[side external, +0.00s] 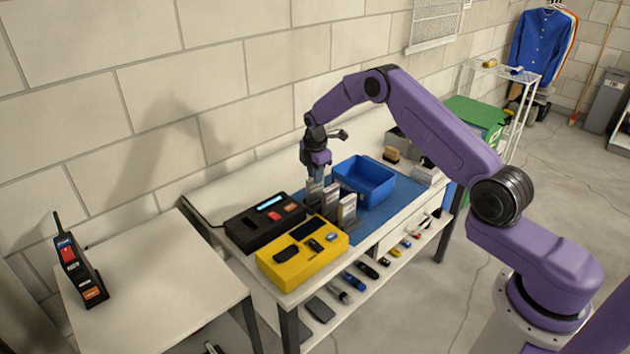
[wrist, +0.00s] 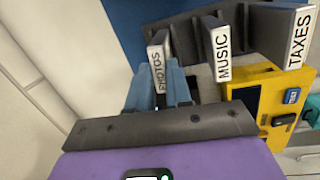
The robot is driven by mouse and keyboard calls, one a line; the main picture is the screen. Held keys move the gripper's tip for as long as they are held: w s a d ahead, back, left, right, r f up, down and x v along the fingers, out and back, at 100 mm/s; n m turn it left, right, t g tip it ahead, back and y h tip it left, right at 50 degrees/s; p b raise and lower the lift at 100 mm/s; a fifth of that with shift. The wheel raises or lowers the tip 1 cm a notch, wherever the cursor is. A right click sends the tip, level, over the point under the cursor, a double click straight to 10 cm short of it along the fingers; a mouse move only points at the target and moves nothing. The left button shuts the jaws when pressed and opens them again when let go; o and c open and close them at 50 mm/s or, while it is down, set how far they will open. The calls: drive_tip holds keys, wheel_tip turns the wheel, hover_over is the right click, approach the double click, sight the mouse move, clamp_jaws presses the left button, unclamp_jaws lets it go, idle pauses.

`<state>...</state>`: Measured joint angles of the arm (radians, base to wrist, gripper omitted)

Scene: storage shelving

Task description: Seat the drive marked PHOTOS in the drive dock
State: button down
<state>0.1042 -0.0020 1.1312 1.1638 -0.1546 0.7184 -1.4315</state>
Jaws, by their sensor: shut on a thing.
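The drive marked PHOTOS (wrist: 158,68) is a grey upright slab with a white label, seen in the wrist view between the two blue fingers of my gripper (wrist: 159,88). The gripper is shut on it. In the side external view my gripper (side external: 316,174) points down over the leftmost drive of a row of three. The drives marked MUSIC (wrist: 221,53) and TAXES (wrist: 299,38) stand beside it. I cannot tell whether PHOTOS is clear of the dark rack (wrist: 187,42). A black box with a lit display (side external: 264,218), possibly the drive dock, sits left of the row.
A yellow box (side external: 284,273) with dark slots stands in front of the black box. A blue bin (side external: 364,177) is behind the drives on a blue mat (side external: 385,212). Small items lie on the lower shelf. A side table (side external: 160,285) holds a dark handheld device (side external: 80,269).

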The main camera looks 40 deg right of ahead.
wheel_tip(320, 180, up, 9)
drive_tip(key=s+a+r+m+g, duration=0.1)
drive_tip(key=s+a+r+m, duration=0.15)
drive_tip(key=s+m, duration=0.4)
drive_tip(key=s+a+r+m+g, duration=0.1)
drive_tip(key=s+a+r+m, duration=0.2)
drive_tip(key=s, duration=0.6)
drive_tip(key=s+a+r+m, duration=0.1)
drive_tip(key=s+a+m, duration=0.2)
drive_tip(key=s+m, duration=0.4)
drive_tip(key=s+d+f+y, duration=0.1)
drive_tip(key=s+d+f, duration=0.15)
drive_tip(key=d, duration=0.25)
drive_tip(key=s+d+f, duration=0.1)
drive_tip(key=s+d, duration=0.2)
drive_tip(key=d, duration=0.3)
drive_tip(key=w+d+f, duration=0.3)
drive_tip(key=w+f, duration=0.9)
drive_tip(key=w, duration=0.1)
drive_tip(key=shift+w+d+f+g, duration=0.15)
drive_tip(key=shift+d+f+g, duration=0.1)
drive_tip(key=shift+d+g, duration=0.1)
drive_tip(key=shift+f, duration=0.15)
